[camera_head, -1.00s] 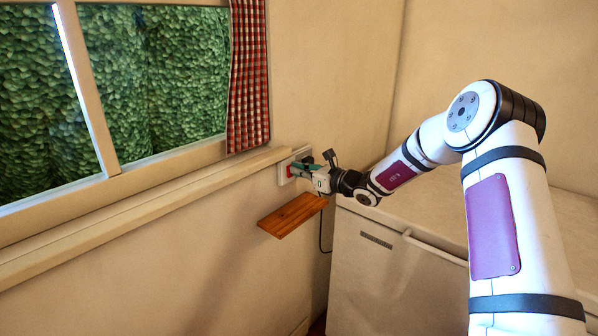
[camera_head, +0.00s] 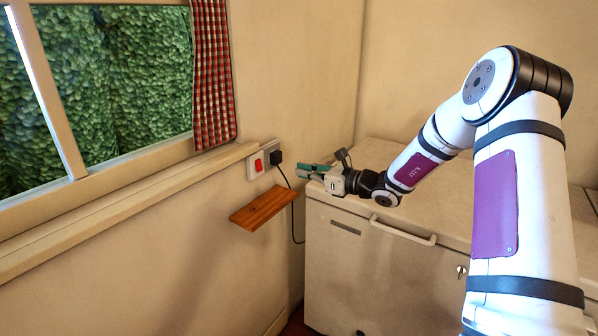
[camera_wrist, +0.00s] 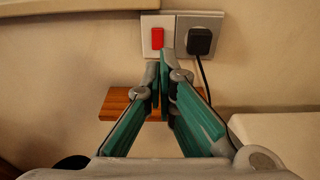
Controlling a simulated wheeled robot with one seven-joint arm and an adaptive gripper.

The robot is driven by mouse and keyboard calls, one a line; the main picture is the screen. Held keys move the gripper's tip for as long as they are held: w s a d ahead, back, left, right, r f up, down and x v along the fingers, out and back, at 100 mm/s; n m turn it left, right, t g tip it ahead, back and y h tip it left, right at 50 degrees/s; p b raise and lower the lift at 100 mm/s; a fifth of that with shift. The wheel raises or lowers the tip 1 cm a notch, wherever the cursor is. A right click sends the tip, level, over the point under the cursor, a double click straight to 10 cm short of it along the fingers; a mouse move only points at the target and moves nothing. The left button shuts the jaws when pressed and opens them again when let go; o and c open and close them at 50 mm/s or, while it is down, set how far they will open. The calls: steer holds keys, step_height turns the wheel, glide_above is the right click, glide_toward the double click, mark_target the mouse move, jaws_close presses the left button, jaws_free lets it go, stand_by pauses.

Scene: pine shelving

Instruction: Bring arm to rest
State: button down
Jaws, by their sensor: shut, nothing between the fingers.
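My gripper (camera_head: 302,171) is at the end of my outstretched arm, in front of the wall corner, near the left end of the white chest top. Its green fingers are shut with nothing between them; the wrist view (camera_wrist: 160,75) shows the tips together. The gripper is apart from the wall fittings: a switch plate with a red rocker (camera_head: 258,165) and a socket with a black plug (camera_head: 276,157). Both also show in the wrist view, the red rocker (camera_wrist: 157,38) just beyond the fingertips and the plug (camera_wrist: 199,41) to its right.
A small wooden shelf (camera_head: 263,209) sticks out of the wall below the socket, and a black cable (camera_head: 293,215) hangs beside it. A white chest with a handle (camera_head: 403,233) stands below my arm. A window ledge (camera_head: 130,197) and checked curtain (camera_head: 212,75) are at left.

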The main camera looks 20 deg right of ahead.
stand_by(0.3)
steer(key=s+a+r+n+g, duration=0.45)
steer(key=s+a+n, duration=0.35)
steer(key=s, duration=0.3)
steer(key=s+a+r+n+g, duration=0.4)
steer(key=s+a+n+g, duration=0.2)
steer(key=s+a+n, duration=0.3)
steer(key=s+d+n+h, duration=0.3)
steer(key=s+n, duration=0.1)
steer(key=s, duration=0.4)
steer(key=s+d+r+n+h, duration=0.1)
steer(key=s+d+n+h, duration=0.2)
steer(key=s, duration=0.6)
steer(key=s+d+r+n+t+h, duration=0.1)
steer(key=s+d+n+h, duration=0.2)
steer(key=s, duration=0.5)
steer(key=shift+s+d+n+h, duration=0.15)
steer(key=shift+d+n+h, duration=0.3)
steer(key=shift+n, duration=0.45)
